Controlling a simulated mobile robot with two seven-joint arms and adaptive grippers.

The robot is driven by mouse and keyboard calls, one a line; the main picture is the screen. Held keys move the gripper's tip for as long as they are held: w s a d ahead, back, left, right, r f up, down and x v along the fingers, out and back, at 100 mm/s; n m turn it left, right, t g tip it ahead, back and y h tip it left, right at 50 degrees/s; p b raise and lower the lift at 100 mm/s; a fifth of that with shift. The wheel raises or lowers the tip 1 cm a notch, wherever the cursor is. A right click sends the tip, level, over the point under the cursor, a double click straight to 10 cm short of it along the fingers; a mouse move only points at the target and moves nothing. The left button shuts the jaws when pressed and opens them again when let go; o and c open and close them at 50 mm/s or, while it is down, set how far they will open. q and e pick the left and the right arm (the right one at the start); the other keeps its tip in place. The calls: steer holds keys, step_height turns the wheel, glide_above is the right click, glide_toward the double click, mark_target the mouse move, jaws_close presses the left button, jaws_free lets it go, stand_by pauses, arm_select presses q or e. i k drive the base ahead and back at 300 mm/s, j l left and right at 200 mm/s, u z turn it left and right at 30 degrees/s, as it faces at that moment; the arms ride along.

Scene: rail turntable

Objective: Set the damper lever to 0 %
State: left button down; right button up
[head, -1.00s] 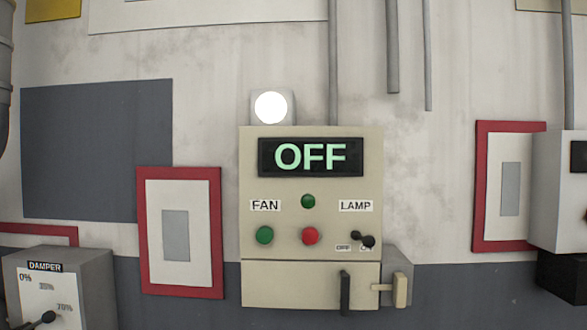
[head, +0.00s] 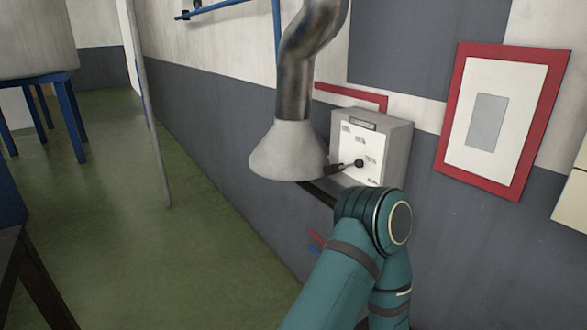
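No gripper fingers show clearly, and I see nothing gripping the lever.
A metal duct with a flared hood (head: 285,150) hangs just left of the box, partly overlapping it. A red-framed panel (head: 450,110) is on the wall to the right. A blue-legged stand (head: 70,110) is at far left. Green floor (head: 150,250) is open between.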

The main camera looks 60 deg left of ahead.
mark_target(329, 170)
steer(key=u, duration=1.25)
steer(key=l+u, duration=0.2)
steer(key=u, duration=0.15)
steer(key=i+j+z, duration=0.15)
steer(key=j, duration=0.2)
steer(key=i+j+z, duration=0.25)
steer(key=j, duration=0.45)
steer(key=i+j+z, duration=0.15)
steer(key=j, duration=0.2)
steer(key=i+j+z, duration=0.15)
steer(key=j, duration=0.25)
steer(key=j+z, duration=0.15)
steer(key=j, duration=0.25)
steer(key=i, duration=0.05)
